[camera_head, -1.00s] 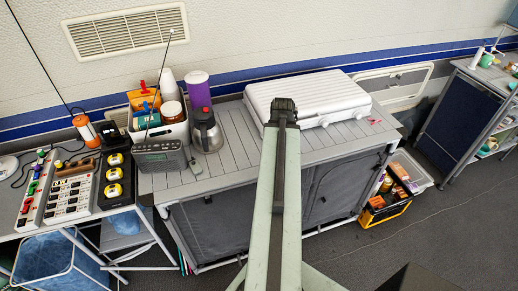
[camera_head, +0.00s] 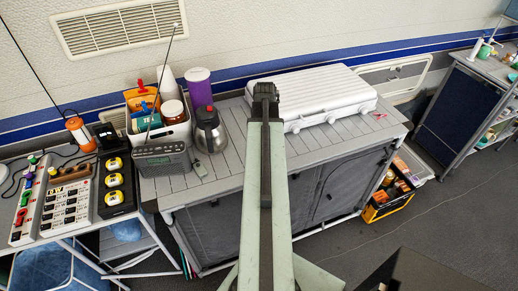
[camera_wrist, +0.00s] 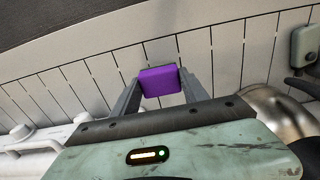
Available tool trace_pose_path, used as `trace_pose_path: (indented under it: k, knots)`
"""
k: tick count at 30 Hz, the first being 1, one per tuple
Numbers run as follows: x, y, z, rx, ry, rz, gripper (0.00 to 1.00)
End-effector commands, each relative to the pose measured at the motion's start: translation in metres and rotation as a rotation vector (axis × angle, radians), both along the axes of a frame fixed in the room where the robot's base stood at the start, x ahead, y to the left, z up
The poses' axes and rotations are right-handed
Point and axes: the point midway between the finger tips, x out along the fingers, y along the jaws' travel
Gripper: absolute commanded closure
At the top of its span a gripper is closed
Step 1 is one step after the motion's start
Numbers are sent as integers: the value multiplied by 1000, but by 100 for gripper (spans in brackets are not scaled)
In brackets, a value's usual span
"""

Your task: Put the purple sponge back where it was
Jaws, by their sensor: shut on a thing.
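The purple sponge (camera_wrist: 161,81) is held between the two grey fingers of my gripper (camera_wrist: 160,84) in the wrist view. My gripper is shut on it, above the grey slatted counter top (camera_wrist: 75,80). How high the sponge is above the slats is hard to tell. In the head view my arm reaches over the counter (camera_head: 222,150), its end in front of the white stove's left end. The sponge and the fingers are hidden there behind my arm.
The white stove (camera_head: 318,92) stands to the right on the counter. Slats between kettle and stove look clear.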

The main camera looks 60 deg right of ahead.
Motion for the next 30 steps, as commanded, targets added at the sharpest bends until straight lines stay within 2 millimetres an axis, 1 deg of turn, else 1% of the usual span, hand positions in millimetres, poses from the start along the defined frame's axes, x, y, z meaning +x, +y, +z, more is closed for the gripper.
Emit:
trace_pose_path:
  k: [1, 3, 5, 8, 11, 15, 16, 18, 27, 30]
  knots:
    - [-2, -1, -23, 0, 0, -2, 81]
    - [-2, -1, -33, 0, 0, -3, 81]
    - [-1, 0, -34, 0, 0, -1, 81]
    - [1, 1, -29, 0, 0, 3, 81]
    - [2, 2, -29, 0, 0, 5, 81]
    - [2, 2, -34, 0, 0, 5, 81]
    - [2, 2, -33, 0, 0, 5, 43]
    - [2, 2, -32, 0, 0, 5, 26]
    - [1, 1, -31, 0, 0, 4, 26]
    - [1, 1, -27, 0, 0, 3, 26]
